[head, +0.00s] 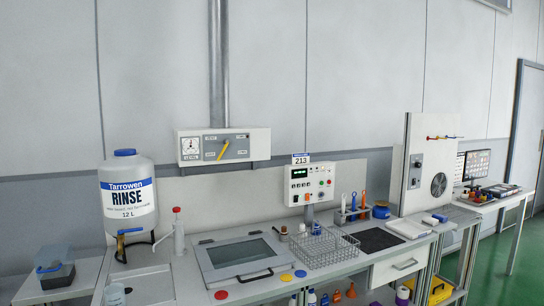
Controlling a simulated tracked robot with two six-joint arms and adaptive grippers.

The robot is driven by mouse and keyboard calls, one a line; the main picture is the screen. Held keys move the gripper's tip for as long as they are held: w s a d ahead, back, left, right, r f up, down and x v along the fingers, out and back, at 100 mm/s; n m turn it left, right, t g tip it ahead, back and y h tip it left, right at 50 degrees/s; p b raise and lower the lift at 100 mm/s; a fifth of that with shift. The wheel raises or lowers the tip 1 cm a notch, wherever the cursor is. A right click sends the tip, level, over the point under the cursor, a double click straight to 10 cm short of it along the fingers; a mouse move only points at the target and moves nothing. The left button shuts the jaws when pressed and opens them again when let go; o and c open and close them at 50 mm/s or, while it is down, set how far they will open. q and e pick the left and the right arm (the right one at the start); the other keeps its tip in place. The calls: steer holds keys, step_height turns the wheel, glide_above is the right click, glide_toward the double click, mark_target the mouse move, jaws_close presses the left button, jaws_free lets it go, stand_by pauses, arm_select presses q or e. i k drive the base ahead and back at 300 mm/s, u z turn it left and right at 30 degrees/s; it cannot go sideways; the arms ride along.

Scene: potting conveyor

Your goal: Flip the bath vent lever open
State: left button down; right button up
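A yellow lever (223,149) sits on the grey face of a pale wall-mounted box (253,146), below a vertical metal pipe (218,60). The lever is tilted, with its upper end leaning right. Small labels lie on both sides of it, too small to read. A round dial (190,146) is on the left part of the same box. Below stands a bench with a closed, windowed lid (240,255) that has a dark front handle. Neither of my grippers is in view.
A white rinse container (129,198) with a blue cap stands at the left. A control box (309,184) on a post, a wire basket (323,245) and a rack of tools (350,213) stand right of the lid. The wall around the lever box is clear.

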mark_target(227, 142)
steer(key=z, duration=0.4)
steer(key=k, duration=0.6)
steer(key=z, duration=0.3)
steer(key=i, duration=1.7)
steer(key=u, duration=0.4)
